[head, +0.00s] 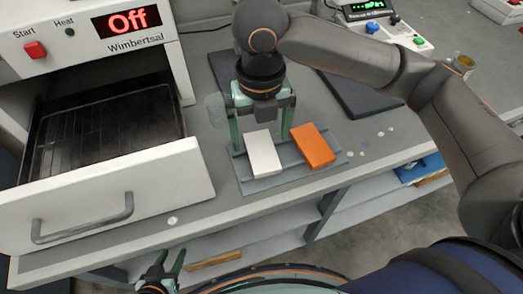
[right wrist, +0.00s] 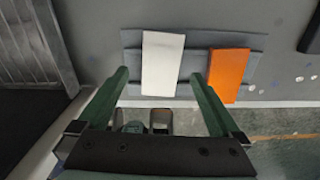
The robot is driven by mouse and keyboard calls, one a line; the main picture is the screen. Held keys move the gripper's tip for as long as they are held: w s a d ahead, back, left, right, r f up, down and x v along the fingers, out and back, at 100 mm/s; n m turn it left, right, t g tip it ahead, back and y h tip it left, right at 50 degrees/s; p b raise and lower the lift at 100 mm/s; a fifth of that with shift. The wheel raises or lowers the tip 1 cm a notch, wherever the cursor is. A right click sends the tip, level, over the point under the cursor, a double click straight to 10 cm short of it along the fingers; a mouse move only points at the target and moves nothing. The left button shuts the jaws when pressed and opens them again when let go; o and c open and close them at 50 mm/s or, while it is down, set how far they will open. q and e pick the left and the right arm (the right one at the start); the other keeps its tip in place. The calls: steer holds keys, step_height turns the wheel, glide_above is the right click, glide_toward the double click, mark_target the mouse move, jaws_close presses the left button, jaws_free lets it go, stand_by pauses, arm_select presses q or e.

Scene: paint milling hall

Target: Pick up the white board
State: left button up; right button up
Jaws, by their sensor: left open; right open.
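The white board (head: 264,157) lies flat on a grey ribbed tray (head: 282,178) on the bench, left of an orange board (head: 313,147). In the right wrist view the white board (right wrist: 162,63) lies ahead, beside the orange board (right wrist: 228,75). My right gripper (head: 262,142) is open and points down at the tray. Its fingers stand apart on either side of the white board, and nothing is between them that I can see held. Whether they touch the board I cannot tell. My left gripper (head: 169,257) is open and empty, low in front of the bench.
An open drawer (head: 105,195) with a wire rack juts out on the left, under a unit (head: 90,35) reading "Off". Dark mats (head: 350,95) lie behind the tray. Small white bits lie right of it. Shelves run below the bench's front edge.

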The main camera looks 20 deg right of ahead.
mark_target(262, 150)
step_height(262, 150, down, 4)
steer(key=shift+s+r, duration=0.15)
steer(key=shift+r, duration=0.1)
steer(key=c, duration=1.4)
